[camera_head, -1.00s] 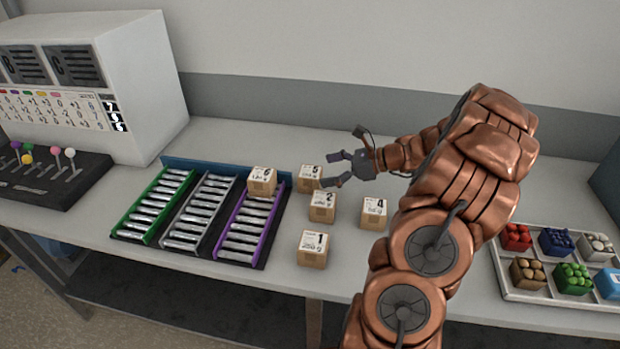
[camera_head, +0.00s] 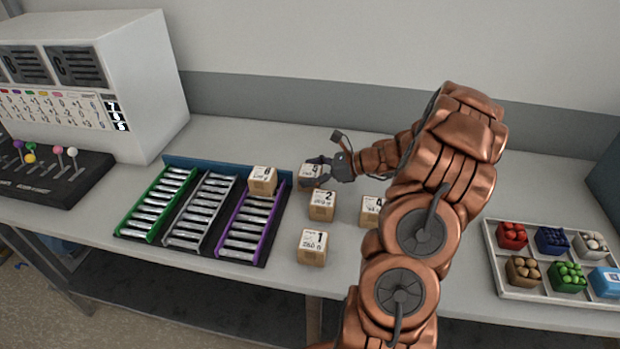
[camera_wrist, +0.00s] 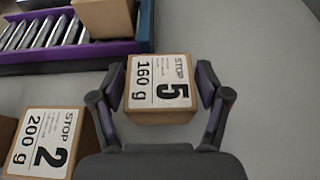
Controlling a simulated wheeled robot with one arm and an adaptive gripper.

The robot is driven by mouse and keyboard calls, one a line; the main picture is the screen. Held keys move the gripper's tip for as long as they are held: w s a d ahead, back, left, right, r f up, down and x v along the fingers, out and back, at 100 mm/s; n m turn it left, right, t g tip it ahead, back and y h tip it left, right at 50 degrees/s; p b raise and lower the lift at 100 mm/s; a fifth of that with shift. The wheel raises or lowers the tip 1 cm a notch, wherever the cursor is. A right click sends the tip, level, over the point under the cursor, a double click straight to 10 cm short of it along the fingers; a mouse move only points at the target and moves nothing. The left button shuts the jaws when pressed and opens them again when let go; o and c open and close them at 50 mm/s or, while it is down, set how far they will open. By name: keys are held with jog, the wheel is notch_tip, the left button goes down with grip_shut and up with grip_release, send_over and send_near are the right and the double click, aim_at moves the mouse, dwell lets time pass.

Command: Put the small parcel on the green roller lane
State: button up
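Several small cardboard parcels with white labels are on the table. The parcel labelled "STOP 5, 160 g" (camera_wrist: 160,88) lies between the two fingers of my gripper (camera_wrist: 162,90) in the wrist view; in the head view this parcel (camera_head: 308,170) is partly behind the fingers. My gripper (camera_head: 317,172) is open around it, with a small gap showing beside the fingers. The green roller lane (camera_head: 157,204) is the leftmost of three lanes and is empty. One parcel (camera_head: 262,180) sits at the back end of the purple roller lane (camera_head: 247,222).
Parcel 2 (camera_head: 321,205) stands just in front of my gripper, parcel 1 (camera_head: 312,247) further forward, and parcel 4 (camera_head: 370,210) is partly behind my arm. A grey lane (camera_head: 203,212) lies between green and purple. A tray of coloured items (camera_head: 497,283) is at right.

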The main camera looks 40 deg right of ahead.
jog(key=c, duration=1)
